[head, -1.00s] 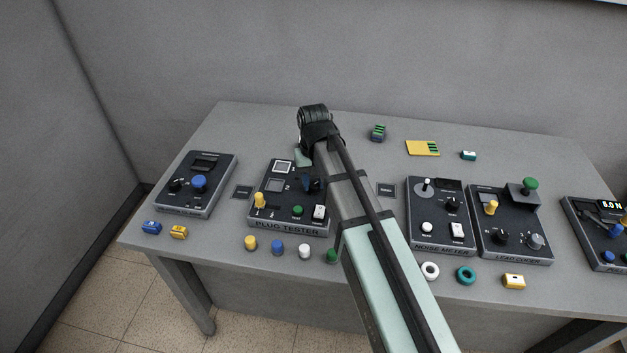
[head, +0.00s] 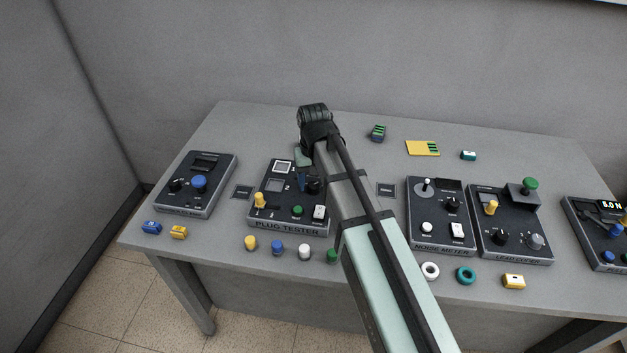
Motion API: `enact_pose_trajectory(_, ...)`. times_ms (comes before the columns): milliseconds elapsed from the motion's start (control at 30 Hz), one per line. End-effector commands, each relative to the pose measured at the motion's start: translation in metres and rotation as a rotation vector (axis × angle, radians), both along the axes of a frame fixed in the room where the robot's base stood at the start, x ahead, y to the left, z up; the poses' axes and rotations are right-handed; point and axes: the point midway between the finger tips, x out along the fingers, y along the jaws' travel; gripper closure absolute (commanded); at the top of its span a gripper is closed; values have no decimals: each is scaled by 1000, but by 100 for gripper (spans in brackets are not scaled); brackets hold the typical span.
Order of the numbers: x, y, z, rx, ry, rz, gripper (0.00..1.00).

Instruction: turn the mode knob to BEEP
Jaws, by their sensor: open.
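The PLUG TESTER (head: 290,226) is a dark panel at the left-middle of the table, partly covered by my arm. A black knob (head: 313,187) sits on its upper right, beside my arm. No BEEP lettering is readable, so I cannot tell which way this knob points or confirm that it is the mode knob. My gripper (head: 304,182) is over this panel.
The NOISE METER (head: 441,246) and other panels stand right; another panel (head: 197,183) stands left.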

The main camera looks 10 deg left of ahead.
Motion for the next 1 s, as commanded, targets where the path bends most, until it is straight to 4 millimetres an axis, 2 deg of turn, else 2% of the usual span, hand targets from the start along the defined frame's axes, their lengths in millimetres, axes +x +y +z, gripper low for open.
enact_pose_trajectory(167,1,0,16,1,-2,0,40)
enact_pose_trajectory(700,1,1,102,1,-2,0,40)
enact_pose_trajectory(1000,1,0,132,0,-1,0,40)
